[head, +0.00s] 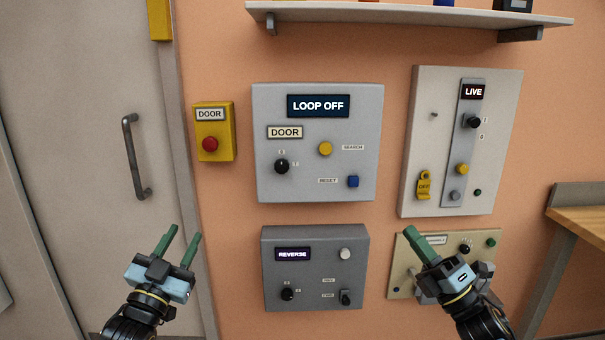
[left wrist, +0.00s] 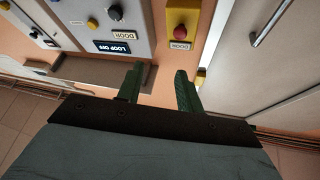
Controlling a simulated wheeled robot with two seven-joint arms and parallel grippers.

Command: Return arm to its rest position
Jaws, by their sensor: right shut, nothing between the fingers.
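My left gripper (head: 179,245) is in the lower left of the head view, in front of the wall by the door frame. Its two green fingers stand apart with nothing between them; they also show apart in the left wrist view (left wrist: 158,84). My right gripper (head: 413,236) is at the lower right, in front of the beige panel (head: 403,285), and covers part of it. Its green fingers are together with nothing held. Both grippers point up toward the wall and appear clear of the panels.
The LOOP OFF panel (head: 317,190) is at the centre, above the dark REVERSE panel (head: 318,273). The LIVE panel (head: 445,150) is at the right. A yellow door box (head: 214,168) with a red button is left of centre. A shelf (head: 400,15) is above; a wooden bench (head: 585,217) stands right.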

